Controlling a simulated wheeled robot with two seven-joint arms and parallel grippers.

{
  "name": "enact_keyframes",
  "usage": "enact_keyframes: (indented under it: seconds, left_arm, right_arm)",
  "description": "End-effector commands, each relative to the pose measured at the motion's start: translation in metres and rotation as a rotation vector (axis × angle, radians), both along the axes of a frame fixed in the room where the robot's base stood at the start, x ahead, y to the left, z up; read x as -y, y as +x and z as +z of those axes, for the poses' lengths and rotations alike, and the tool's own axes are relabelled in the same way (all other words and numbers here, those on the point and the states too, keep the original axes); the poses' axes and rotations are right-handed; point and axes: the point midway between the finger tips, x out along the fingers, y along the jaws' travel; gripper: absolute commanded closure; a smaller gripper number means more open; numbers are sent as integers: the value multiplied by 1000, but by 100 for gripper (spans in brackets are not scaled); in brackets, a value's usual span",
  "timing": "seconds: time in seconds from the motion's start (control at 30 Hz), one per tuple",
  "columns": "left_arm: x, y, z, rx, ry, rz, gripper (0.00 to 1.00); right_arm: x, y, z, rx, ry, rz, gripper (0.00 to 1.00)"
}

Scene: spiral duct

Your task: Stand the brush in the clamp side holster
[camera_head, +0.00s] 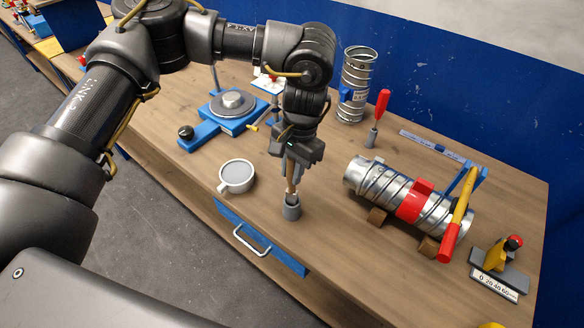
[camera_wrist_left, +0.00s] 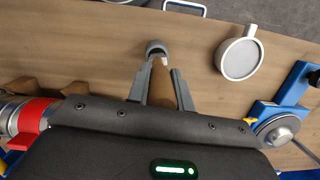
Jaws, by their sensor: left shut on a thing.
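My left gripper (camera_head: 290,172) is shut on the brush (camera_head: 292,184), gripping its brown wooden part, and points down over the front of the bench. The brush is roughly upright, with its lower end at the mouth of a grey cylindrical holster (camera_head: 291,209). I cannot tell how deep it sits. In the left wrist view the brush (camera_wrist_left: 164,92) lies between the fingers (camera_wrist_left: 162,78), in line with the dark opening of the holster (camera_wrist_left: 156,46). The bristles are not distinguishable. My right gripper is not in view.
A pale mug (camera_head: 237,175) stands left of the holster. A silver spiral duct (camera_head: 385,190) with a red band lies on wooden blocks to the right. A red-handled tool (camera_head: 382,105), an upright duct (camera_head: 354,85) and a blue fixture (camera_head: 225,115) stand behind.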

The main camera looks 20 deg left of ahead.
Motion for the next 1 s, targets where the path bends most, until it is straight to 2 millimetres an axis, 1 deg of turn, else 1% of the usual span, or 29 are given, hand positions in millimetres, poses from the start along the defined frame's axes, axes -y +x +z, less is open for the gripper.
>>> enact_keyframes:
  seconds: [1.0]
  left_arm:
    - [0,0,-26,0,0,0,100]
  right_arm:
    - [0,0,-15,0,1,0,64]
